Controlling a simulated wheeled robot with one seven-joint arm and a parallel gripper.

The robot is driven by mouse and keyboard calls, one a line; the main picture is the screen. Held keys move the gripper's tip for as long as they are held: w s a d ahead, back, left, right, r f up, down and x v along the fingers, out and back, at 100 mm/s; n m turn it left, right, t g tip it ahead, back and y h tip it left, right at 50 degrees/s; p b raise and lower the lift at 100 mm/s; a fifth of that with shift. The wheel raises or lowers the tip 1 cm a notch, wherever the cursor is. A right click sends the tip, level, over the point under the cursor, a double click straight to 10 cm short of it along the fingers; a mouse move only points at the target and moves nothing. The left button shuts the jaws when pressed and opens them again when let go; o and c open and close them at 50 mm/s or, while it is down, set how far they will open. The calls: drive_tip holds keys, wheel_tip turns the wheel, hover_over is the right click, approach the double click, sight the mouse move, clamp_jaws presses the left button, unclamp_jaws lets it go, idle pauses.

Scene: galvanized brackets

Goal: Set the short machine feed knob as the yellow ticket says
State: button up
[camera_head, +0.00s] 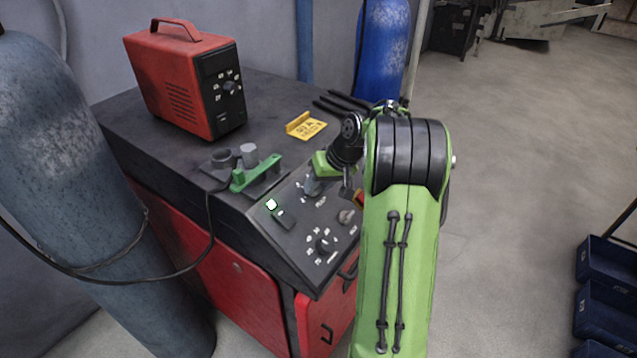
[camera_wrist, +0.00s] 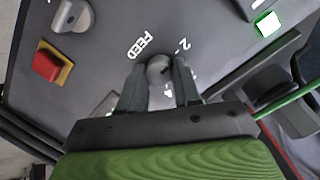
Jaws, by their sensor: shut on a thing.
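My gripper (camera_head: 316,186) is over the sloped dark panel (camera_head: 290,245) of the low machine. In the wrist view my gripper (camera_wrist: 160,82) has its two fingers on either side of a round grey knob (camera_wrist: 159,69), shut on it. The printed word FEED is beside this knob, and a 2 and part of another number show around it. The fingers hide part of the scale, and I cannot tell the knob's setting. The yellow ticket (camera_head: 306,127) lies on the dark top behind the panel; its small writing seems to include "90 A" and a FEED line whose value is unclear.
A red machine (camera_head: 180,85) with its own dial stands at the back left. Near the panel are a green clamp (camera_head: 257,175), a lit switch (camera_head: 271,204), a dial knob (camera_head: 322,244) and a red button (camera_wrist: 47,65). Gas cylinders stand left (camera_head: 75,170) and behind (camera_head: 384,45).

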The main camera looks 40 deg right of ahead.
drive_tip(key=p, duration=0.1)
drive_tip(key=m+p, duration=0.1)
drive_tip(key=shift+r+m+p, duration=0.25)
drive_tip(key=shift+m+p, duration=0.05)
drive_tip(key=m+y+p, duration=0.1)
drive_tip(key=m+p, duration=0.2)
drive_tip(key=p, duration=0.1)
drive_tip(key=shift+d, duration=0.15)
drive_tip(key=m+p, duration=0.3)
drive_tip(key=shift+f+m, duration=0.1)
drive_tip(key=shift+m, duration=0.2)
drive_tip(key=shift+d+f+m+t+y+p, duration=0.15)
drive_tip(key=shift+m+t+y+p, duration=0.3)
drive_tip(key=shift+m+p, duration=0.7)
drive_tip(key=shift+m, duration=0.25)
drive_tip(key=o, duration=1.1)
drive_tip(key=shift+c, duration=0.2)
